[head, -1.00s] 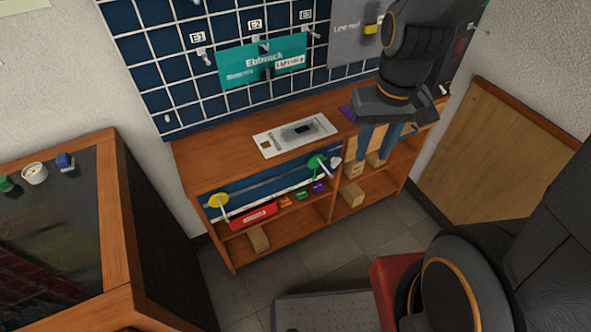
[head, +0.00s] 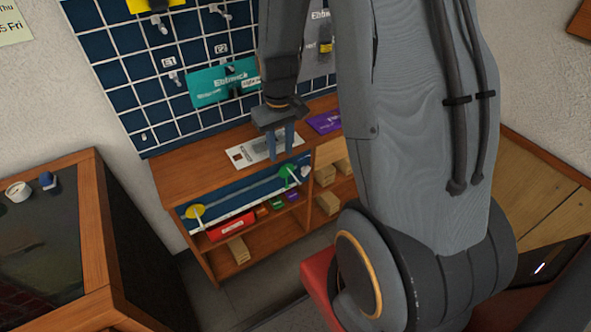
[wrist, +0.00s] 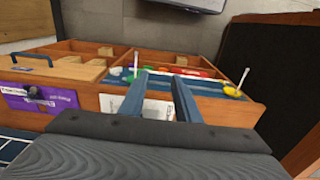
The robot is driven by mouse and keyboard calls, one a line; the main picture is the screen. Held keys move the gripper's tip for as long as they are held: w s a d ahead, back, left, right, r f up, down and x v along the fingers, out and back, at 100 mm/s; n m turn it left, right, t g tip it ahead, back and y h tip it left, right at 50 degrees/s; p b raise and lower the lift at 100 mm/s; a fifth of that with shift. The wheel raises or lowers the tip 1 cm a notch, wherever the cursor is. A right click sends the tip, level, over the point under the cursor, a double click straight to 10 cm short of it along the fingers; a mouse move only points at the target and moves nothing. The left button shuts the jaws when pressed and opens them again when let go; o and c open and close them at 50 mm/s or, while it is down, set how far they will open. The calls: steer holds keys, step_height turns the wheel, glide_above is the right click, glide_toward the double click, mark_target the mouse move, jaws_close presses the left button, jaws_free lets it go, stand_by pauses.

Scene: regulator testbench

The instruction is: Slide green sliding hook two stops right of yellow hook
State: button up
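The yellow hook (head: 195,212), a disc with a pale peg, sits near the left end of a rail (head: 240,192) on a blue panel in the cabinet front. The green hook (head: 287,174) sits near the rail's right end. My gripper (head: 281,154) points down above the cabinet, just up and left of the green hook in the picture, its two blue-grey fingers apart and empty. In the wrist view my gripper (wrist: 160,92) also shows spread fingers; the yellow hook (wrist: 231,91) is to their right, and the green hook (wrist: 130,77) is partly hidden behind the left finger.
A red box (head: 231,225) and small coloured blocks sit just below the rail. A white card (head: 250,152) and a purple card (head: 324,122) lie on the cabinet top. Wooden blocks (head: 327,203) fill nearby shelves. A dark-topped wooden cabinet (head: 95,215) stands at the left.

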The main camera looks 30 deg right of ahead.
steer(key=p, duration=0.2)
glide_toward(296, 178)
steer(key=shift+w+f+p, duration=0.2)
steer(key=shift+f+p, duration=0.6)
steer(key=shift+f, duration=2.7)
steer(key=shift+c, duration=0.2)
jaws_close()
